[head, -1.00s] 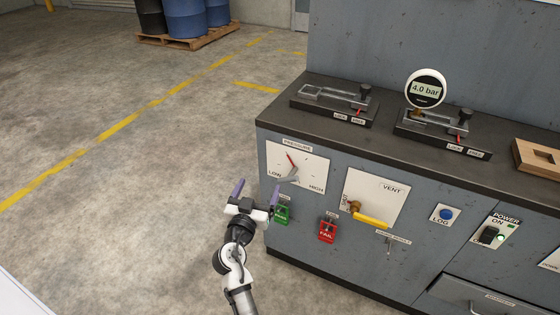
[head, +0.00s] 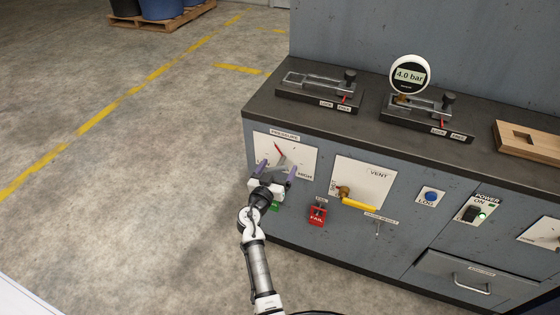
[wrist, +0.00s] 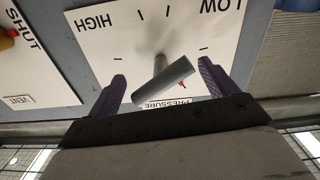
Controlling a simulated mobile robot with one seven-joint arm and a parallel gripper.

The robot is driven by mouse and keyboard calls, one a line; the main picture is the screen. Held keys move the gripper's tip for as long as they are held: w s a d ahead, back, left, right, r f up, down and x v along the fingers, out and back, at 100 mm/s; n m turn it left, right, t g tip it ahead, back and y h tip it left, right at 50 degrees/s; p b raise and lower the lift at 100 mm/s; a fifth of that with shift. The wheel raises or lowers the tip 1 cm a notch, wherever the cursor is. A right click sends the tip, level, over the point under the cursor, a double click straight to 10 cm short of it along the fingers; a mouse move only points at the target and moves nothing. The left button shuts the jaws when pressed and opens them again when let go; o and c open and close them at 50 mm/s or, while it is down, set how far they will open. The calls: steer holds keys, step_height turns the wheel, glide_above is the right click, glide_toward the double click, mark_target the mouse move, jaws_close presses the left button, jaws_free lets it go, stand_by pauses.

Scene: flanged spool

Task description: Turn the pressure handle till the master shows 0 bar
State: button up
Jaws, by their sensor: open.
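The pressure handle, a grey lever (wrist: 160,83), stands out from a white plate marked LOW and HIGH; in the head view the plate (head: 303,152) is on the bench front, with a red pointer. In the wrist view my gripper (wrist: 162,85) is open, one purple finger on each side of the lever. I cannot tell whether either finger touches it. In the head view my gripper (head: 276,171) is in front of the plate and partly hides the lever. The round master gauge (head: 409,76) on the bench top reads 4.0 bar.
Right of the pressure plate is the VENT plate (head: 364,185) with a yellow lever (head: 358,204). A blue LOG button (head: 431,196) is farther right.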

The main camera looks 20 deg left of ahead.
steer(key=shift+w, duration=1.25)
